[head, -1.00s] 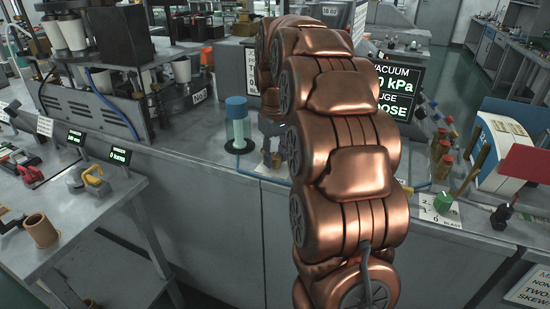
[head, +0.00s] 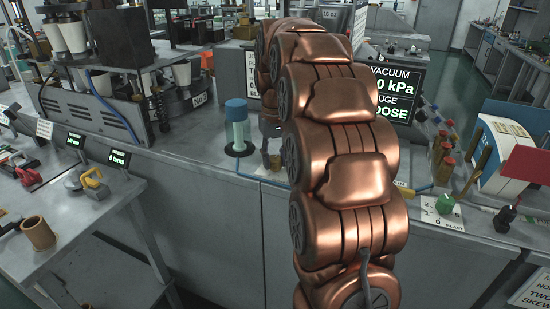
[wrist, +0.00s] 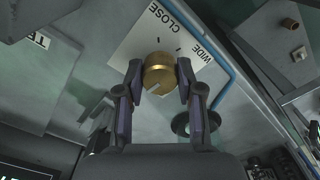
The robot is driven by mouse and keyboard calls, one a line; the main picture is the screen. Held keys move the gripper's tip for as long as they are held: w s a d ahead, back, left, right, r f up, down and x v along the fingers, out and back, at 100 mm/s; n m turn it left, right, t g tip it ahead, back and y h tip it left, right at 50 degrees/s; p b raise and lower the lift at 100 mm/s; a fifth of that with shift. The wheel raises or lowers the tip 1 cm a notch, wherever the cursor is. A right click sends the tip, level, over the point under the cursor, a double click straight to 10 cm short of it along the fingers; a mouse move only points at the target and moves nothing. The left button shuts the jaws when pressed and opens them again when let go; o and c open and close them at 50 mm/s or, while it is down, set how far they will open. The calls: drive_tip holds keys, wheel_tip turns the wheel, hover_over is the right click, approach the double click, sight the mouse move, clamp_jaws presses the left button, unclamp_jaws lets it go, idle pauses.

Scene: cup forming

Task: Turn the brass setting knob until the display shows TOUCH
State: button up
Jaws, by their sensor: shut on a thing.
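The brass setting knob (wrist: 159,78) shows in the wrist view, with a slot or notch on its near side. It sits on a white plate (wrist: 140,42) marked CLOSE and WIDE. My gripper (wrist: 159,66) has one finger on each side of the knob and is shut on it. In the head view my copper arm hides the knob and most of the gripper. The display (head: 399,95) stands behind the arm at right. It reads VACUUM, a kPa value ending in 0, and a partly covered gauge word ending in "OOSE".
A blue-capped clear cylinder (head: 237,125) stands left of the arm. A blue tube (wrist: 222,85) runs close to the knob plate.

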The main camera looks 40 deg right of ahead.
sight(275, 158)
drive_tip(key=o, duration=1.2)
drive_tip(key=shift+c, duration=0.2)
drive_tip(key=shift+r, duration=0.1)
wheel_tip(275, 158, up, 6)
drive_tip(key=shift+w+r, duration=0.1)
drive_tip(key=shift+r, duration=0.55)
